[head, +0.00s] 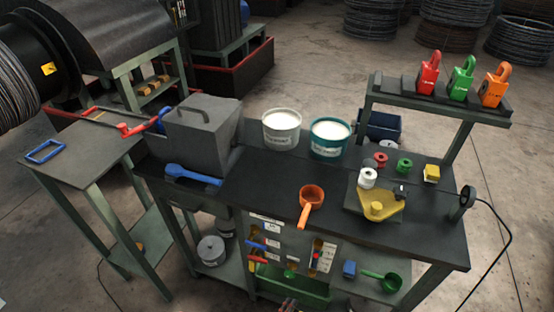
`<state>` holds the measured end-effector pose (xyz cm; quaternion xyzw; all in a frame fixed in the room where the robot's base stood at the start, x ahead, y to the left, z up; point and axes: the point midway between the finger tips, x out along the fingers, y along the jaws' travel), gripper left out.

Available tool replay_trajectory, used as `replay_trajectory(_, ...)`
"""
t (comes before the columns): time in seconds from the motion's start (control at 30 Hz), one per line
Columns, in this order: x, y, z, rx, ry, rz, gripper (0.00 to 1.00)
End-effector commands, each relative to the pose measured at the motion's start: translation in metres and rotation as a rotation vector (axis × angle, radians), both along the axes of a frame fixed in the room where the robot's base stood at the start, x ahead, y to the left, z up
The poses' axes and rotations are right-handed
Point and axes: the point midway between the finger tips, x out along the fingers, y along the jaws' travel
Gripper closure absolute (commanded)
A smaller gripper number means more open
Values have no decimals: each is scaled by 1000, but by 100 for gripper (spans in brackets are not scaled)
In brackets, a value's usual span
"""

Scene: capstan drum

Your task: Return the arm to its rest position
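I see no part that I can clearly make out as my arm or my gripper in the head view. A small dark reddish shape (288,304) is cut off by the bottom edge, and I cannot tell what it is. The dark workbench (262,187) fills the middle of the view. No arm link or gripper shows over its top or touches anything on it.
An orange ladle (311,197), a blue scoop (193,175), two tubs, a white one (282,129) and a teal one (330,138), and a yellow fixture (377,208) stand on the bench. Padlocks (462,78) sit on the raised shelf. Floor at right is mostly clear.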

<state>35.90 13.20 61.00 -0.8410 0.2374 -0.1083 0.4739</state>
Motion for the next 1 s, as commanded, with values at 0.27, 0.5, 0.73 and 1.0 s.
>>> replay_trajectory(0.27,-42,-42,47,527,-371,-390,51)
replay_trajectory(0.5,-71,-47,102,963,-837,-820,51)
replay_trajectory(0.73,-88,-39,150,1229,-1286,-1201,51)
replay_trajectory(1.0,-92,-24,206,1387,-1801,-1621,51)
